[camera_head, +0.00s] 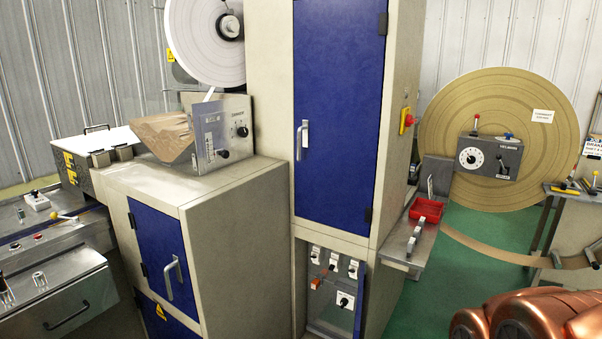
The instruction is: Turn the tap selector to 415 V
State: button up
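The tap selector cannot be told for sure, because the labels are too small to read. A black rotary knob on a white plate (344,301) sits low in the small compartment under the tall blue door, and may be it. Its pointer setting is not legible. Several smaller switches on white plates (334,263) sit above it, with an orange-red piece (316,283) to its left. The compartment front looks open or clear; I cannot tell which. My gripper is not in view; copper-coloured rounded parts at the bottom right look like my arm.
A tall cabinet with a blue door (338,110) stands above the compartment. A grey shelf (402,240) with a red tray (427,209) juts out at its right. A lower cabinet (215,190) stands left.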

aim_at(344, 301)
jog(key=u, duration=1.9)
jog(key=k, duration=0.9)
jog(key=z, duration=1.75)
jog(key=i, duration=1.45)
jog(key=u, duration=0.25)
